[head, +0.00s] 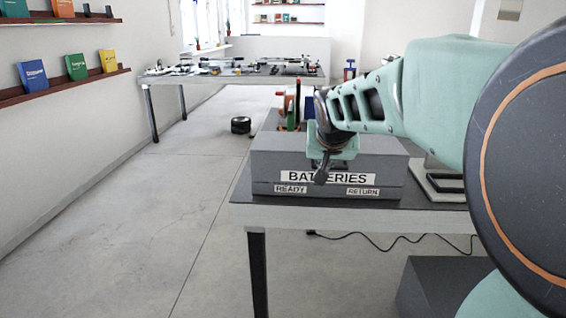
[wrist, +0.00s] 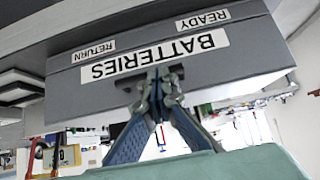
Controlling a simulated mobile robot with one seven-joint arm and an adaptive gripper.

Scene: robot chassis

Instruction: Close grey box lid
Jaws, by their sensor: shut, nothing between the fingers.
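The grey box (head: 265,165) sits on the near table, its front labelled BATTERIES, READY and RETURN. Its grey lid looks down flat on the box in the head view; I cannot tell whether a small gap is left. My gripper (head: 321,174) is shut and empty, pointing down at the box's front upper edge and covering part of the BATTERIES label. In the wrist view the box (wrist: 237,58) appears upside down, and my shut fingertips (wrist: 160,80) are close to the lid's front by the label. Whether they touch it is unclear.
The near table's edge (head: 330,214) runs just below the box. A black-and-white tray (head: 440,184) is at its right. Red and green items (head: 292,105) stand behind the box. A black round object (head: 241,125) lies on the floor. A tool-covered table (head: 235,75) stands far back.

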